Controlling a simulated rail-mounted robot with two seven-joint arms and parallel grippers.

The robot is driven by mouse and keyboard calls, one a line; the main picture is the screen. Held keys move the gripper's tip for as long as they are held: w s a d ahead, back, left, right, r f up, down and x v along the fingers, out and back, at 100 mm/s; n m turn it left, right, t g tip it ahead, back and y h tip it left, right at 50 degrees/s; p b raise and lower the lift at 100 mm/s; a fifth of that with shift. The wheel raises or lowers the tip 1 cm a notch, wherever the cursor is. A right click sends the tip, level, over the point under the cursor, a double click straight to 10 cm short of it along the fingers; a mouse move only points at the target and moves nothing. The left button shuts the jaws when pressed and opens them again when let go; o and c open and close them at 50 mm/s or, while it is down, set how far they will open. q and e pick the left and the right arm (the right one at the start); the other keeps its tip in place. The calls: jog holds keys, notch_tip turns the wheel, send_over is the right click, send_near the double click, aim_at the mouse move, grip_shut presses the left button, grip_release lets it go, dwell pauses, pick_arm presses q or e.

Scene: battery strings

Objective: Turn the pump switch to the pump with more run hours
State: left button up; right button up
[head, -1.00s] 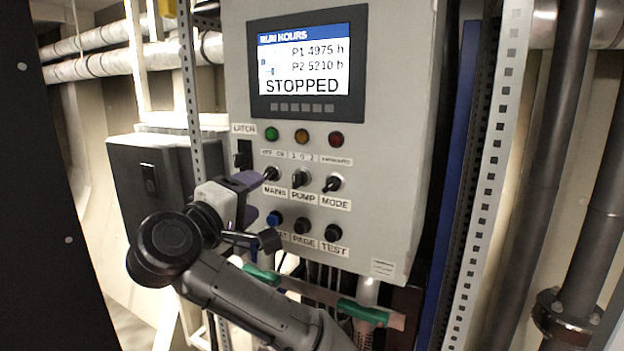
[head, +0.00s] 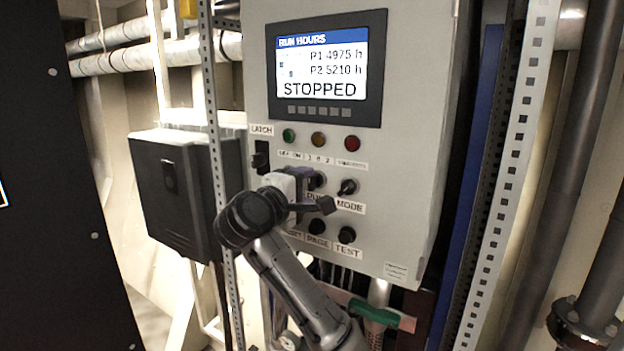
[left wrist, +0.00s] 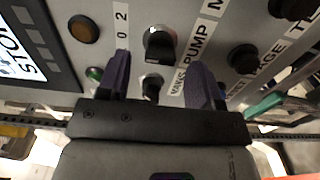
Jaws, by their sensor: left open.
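The pump switch (head: 317,180) is a black rotary knob in the middle of the panel's switch row, partly hidden by my left gripper (head: 312,190). The screen (head: 322,68) reads P1 4975 h, P2 5210 h and STOPPED. My right gripper is not in view.
The mode switch (head: 347,187) is right of the pump switch. The page button (head: 317,227) and test button (head: 347,235) sit below. A latch switch (head: 261,158) is at the left.

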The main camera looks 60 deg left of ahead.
aim_at(309, 184)
pick_arm(q)
jog(key=shift+x, duration=1.75)
jog(key=shift+c, duration=0.2)
jog(key=c, duration=0.9)
